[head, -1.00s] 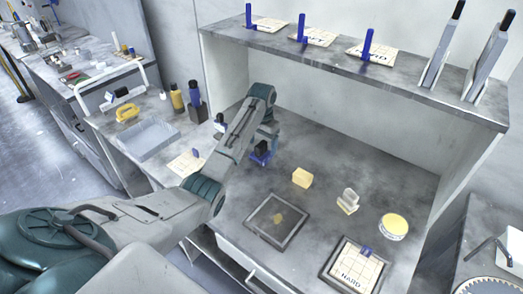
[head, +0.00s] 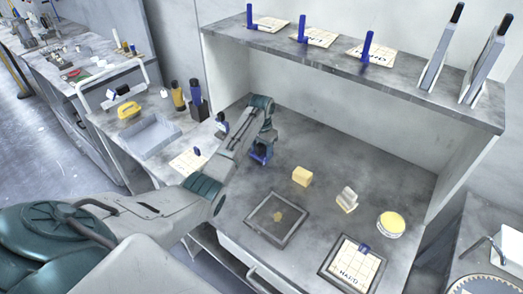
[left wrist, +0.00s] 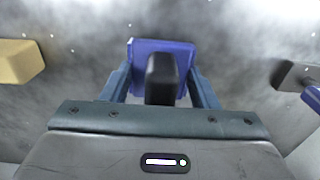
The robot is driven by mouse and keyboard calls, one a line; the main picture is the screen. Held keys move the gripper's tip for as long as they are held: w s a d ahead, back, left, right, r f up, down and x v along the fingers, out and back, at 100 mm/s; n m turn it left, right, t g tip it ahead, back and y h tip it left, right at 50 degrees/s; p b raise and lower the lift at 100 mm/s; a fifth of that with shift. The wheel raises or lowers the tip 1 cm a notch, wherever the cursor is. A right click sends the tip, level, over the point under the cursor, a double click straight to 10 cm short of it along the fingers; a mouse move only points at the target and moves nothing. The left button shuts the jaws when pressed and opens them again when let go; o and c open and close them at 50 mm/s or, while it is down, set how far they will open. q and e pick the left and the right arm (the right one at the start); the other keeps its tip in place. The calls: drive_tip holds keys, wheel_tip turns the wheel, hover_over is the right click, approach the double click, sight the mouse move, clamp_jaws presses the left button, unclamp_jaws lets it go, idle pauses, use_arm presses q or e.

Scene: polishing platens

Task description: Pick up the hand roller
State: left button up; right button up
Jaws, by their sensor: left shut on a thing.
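The hand roller (head: 261,157), a blue body with a black handle, is at the back left of the grey workbench. In the left wrist view its blue body (left wrist: 150,48) shows beyond the black handle (left wrist: 161,80), which stands between the fingers. My left gripper (left wrist: 161,88) is shut on the handle. In the head view the fingers are mostly hidden by my own wrist. I cannot tell whether the roller touches the bench. My right gripper is not in view.
A yellow block (head: 302,176), a clear stamp-like piece (head: 347,199) and a round yellow-topped tin (head: 391,224) stand to the right. A dark framed plate (head: 260,229) and a HARD card tray (head: 335,283) lie in front. A shelf (head: 340,66) overhangs the back.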

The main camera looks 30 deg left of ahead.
use_arm(q)
drive_tip(key=shift+r, duration=0.1)
drive_tip(key=shift+w+r+b, duration=0.1)
drive_tip(key=shift+r+b, duration=0.45)
drive_tip(key=shift+s+d+r+b, duration=0.2)
drive_tip(key=shift+r+b, duration=0.15)
drive_tip(key=shift+r, duration=0.15)
drive_tip(key=shift+s+d+r+b, duration=0.15)
drive_tip(key=shift+r+b, duration=0.15)
drive_tip(key=shift+r, duration=0.2)
drive_tip(key=s+d, duration=0.3)
drive_tip(key=s+d+r+b, duration=0.1)
drive_tip(key=s+d, duration=0.1)
drive_tip(key=shift+s+d, duration=0.1)
drive_tip(key=shift+d, duration=0.1)
drive_tip(key=s+d+p, duration=0.5)
drive_tip(key=shift+s+d+r, duration=0.15)
drive_tip(key=shift+d+r, duration=0.1)
drive_tip(key=shift+r, duration=0.15)
